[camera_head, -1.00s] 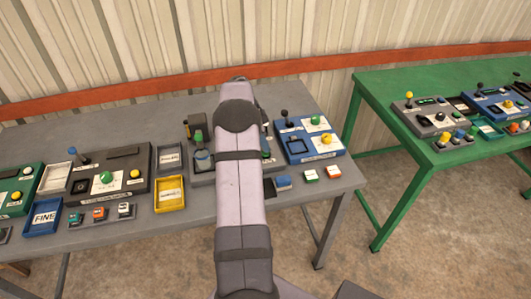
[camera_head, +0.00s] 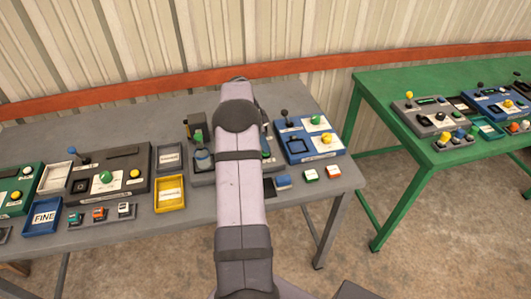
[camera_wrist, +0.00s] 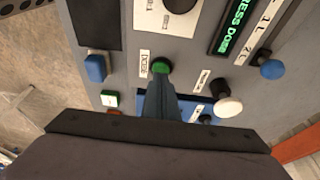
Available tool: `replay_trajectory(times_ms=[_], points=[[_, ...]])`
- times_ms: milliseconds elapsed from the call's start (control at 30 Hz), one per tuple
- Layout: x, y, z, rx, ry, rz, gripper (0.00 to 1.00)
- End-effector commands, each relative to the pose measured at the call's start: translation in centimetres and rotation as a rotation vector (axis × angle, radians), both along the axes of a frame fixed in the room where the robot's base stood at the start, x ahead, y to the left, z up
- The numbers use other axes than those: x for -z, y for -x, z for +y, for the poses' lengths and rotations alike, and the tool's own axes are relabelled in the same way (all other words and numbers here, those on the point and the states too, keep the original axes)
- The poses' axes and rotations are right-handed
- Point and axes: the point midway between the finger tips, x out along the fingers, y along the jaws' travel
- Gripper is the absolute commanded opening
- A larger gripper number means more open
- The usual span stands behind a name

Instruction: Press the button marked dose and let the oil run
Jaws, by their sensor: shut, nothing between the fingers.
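A green button (camera_wrist: 161,67) sits on a grey panel (camera_wrist: 122,62) in the wrist view. A white label (camera_wrist: 145,63) beside it appears to read DOSE. A dark display (camera_wrist: 233,24) shows green letters that read as PRESS DOSE, partly cut off. My gripper (camera_wrist: 161,82) is shut and empty, its fingertips right at the near edge of the green button. I cannot tell whether they touch it. In the head view my arm covers the gripper and much of the grey machine (camera_head: 203,177). No running oil is visible.
In the wrist view, a white knob (camera_wrist: 228,105) and a blue knob (camera_wrist: 271,68) stand right of the fingers, and a blue block (camera_wrist: 96,68) stands left. A blue control box (camera_head: 310,147) and a yellow tray (camera_head: 170,207) flank the machine on the grey table (camera_head: 110,120).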

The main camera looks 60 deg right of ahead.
Motion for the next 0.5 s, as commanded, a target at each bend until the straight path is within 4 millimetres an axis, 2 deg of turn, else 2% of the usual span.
replay_trajectory(times_ms=[500], points=[[1.06,0.02,0.01,0.0,-0.001,0.001,0.0]])
